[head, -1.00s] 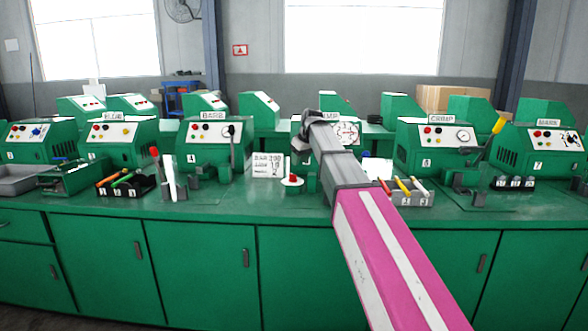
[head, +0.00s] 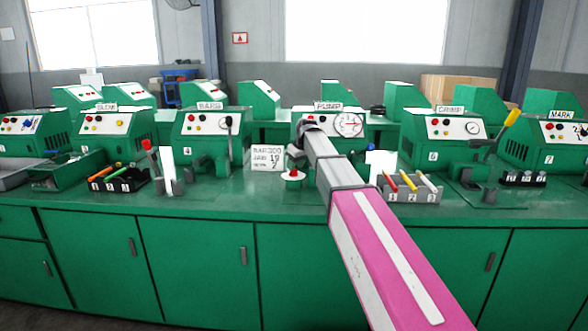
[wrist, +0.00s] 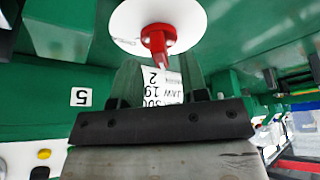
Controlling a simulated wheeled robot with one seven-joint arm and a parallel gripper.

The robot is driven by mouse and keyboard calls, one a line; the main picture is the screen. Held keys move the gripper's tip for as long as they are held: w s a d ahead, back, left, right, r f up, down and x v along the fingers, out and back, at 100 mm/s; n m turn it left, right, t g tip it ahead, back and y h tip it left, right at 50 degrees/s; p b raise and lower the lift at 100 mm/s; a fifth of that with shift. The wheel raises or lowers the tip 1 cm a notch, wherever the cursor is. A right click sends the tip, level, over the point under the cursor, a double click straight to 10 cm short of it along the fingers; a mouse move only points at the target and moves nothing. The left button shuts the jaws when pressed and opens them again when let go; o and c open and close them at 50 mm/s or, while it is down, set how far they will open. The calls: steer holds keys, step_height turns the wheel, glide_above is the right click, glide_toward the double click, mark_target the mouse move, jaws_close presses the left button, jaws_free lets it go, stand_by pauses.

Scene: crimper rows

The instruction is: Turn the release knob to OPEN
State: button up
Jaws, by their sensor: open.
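The release knob appears to be the red knob on a white disc (head: 293,174), on the bench in front of the PUMP machine (head: 325,112). In the wrist view the red knob (wrist: 156,42) and its white disc (wrist: 118,22) are large at the top. Marks on the disc are too small to read, so I cannot tell the knob's setting. My gripper (head: 295,155) is just above and close to the knob in the head view. In the wrist view my gripper (wrist: 160,90) is open, its jaws below the knob in the picture; I see no contact.
A white card (head: 265,158) stands left of the knob. A tool rack (head: 412,193) holding coloured handles stands right, another (head: 115,186) left. The BARB machine (head: 210,125) and CRIMP machine (head: 445,130) flank the PUMP machine. The bench front (head: 270,205) is clear.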

steer(key=shift+x, duration=1)
jaws_close()
